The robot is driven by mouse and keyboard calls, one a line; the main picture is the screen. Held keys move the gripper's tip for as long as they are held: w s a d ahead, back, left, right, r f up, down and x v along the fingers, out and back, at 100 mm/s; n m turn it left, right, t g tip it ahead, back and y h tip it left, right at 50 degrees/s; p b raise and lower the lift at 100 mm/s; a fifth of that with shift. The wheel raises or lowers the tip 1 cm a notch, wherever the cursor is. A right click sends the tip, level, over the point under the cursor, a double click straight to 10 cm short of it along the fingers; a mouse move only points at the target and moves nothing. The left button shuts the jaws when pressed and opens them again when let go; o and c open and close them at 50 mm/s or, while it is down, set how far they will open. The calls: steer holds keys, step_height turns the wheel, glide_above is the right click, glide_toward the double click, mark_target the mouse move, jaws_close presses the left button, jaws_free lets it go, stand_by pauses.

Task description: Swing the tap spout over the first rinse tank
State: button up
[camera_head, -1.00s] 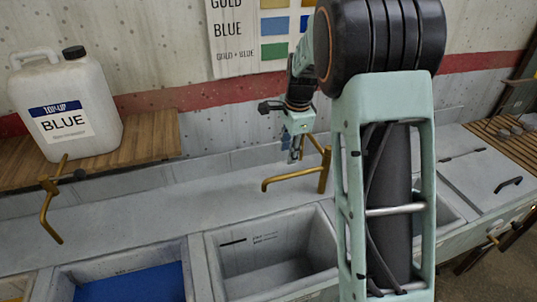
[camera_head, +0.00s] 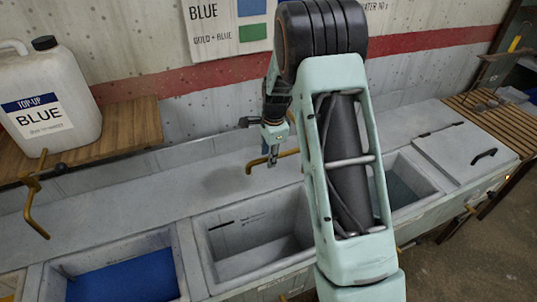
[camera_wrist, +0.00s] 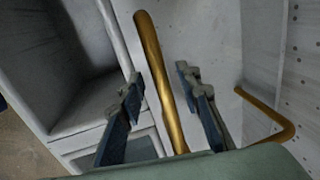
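The brass tap spout (camera_head: 272,160) shows partly behind my arm in the head view, reaching left to a bent tip above the back ledge behind the middle tank. My gripper (camera_head: 270,150) is right at it, fingers down. In the wrist view a brass bar (camera_wrist: 160,75) runs between my open fingers (camera_wrist: 168,110), with gaps on both sides. A second bent brass bar (camera_wrist: 265,108) lies to the right of the fingers. The middle tank (camera_head: 205,250) has grey walls and a dark mark inside. No label shows which tank is the first rinse tank.
A tank with blue contents (camera_head: 125,280) stands left, another tank (camera_head: 405,190) right, partly behind my arm. A second brass tap (camera_head: 35,205) is at far left. A white BLUE jug (camera_head: 50,95) stands on a wooden shelf (camera_head: 125,125). A grey lid (camera_head: 465,150) is at right.

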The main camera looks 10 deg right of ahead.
jaws_close()
stand_by(0.4)
steer(key=s+d+n+g+y+b, duration=0.1)
steer(key=s+d+n+b, duration=0.4)
steer(key=s+n, duration=0.4)
steer(key=shift+s+d+b, duration=0.15)
steer(key=shift+d+b, duration=0.15)
steer(key=shift+d, duration=0.55)
